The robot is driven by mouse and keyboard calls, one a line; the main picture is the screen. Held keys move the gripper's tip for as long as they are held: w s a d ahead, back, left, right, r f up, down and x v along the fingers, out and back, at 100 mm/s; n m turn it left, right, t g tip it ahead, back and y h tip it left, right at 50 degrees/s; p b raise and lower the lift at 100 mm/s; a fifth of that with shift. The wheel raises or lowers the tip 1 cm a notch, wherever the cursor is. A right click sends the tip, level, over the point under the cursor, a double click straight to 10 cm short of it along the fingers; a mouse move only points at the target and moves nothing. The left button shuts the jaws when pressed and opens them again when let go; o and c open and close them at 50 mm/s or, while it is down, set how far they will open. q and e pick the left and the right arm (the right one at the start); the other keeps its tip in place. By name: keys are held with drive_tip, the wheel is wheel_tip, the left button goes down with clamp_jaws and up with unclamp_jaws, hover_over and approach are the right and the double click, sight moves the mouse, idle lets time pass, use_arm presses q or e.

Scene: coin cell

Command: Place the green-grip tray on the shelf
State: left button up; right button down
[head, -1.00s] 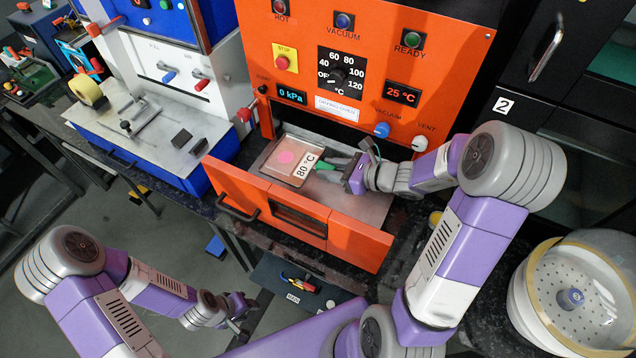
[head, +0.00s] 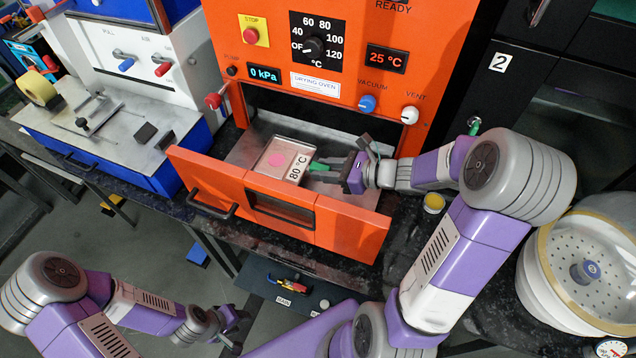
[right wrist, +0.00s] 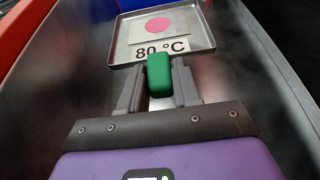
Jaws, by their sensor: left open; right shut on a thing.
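The metal tray (head: 284,158) carries a pink disc and an "80 °C" label, with a green grip (head: 319,167) on its right side. It is at the oven's opened drawer, over the metal shelf plate (head: 243,153); I cannot tell whether it touches the plate. My right gripper (head: 331,172) is shut on the green grip. In the right wrist view the tray (right wrist: 192,52) lies straight ahead, and the green grip (right wrist: 160,75) sits between the fingers. My left gripper (head: 236,328) is open and empty, low at the left, away from the oven.
The orange drying oven (head: 400,90) stands behind, with its drawer front (head: 345,222) pulled out before the tray. A blue and white machine (head: 95,130) stands left. A yellow-topped jar (head: 434,203) is right of the drawer. A round white vessel (head: 580,270) stands at far right.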

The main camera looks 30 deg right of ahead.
sight(325, 191)
drive_tip(key=shift+f+b, duration=1)
drive_tip(key=shift+f, duration=2)
drive_tip(key=shift+f, duration=0.15)
drive_tip(key=c, duration=0.8)
unclamp_jaws()
drive_tip(key=shift+r, duration=0.2)
drive_tip(key=p+v, duration=0.2)
drive_tip(key=v, duration=1)
drive_tip(key=shift+d+f+p, duration=0.1)
drive_tip(key=shift+p, duration=0.3)
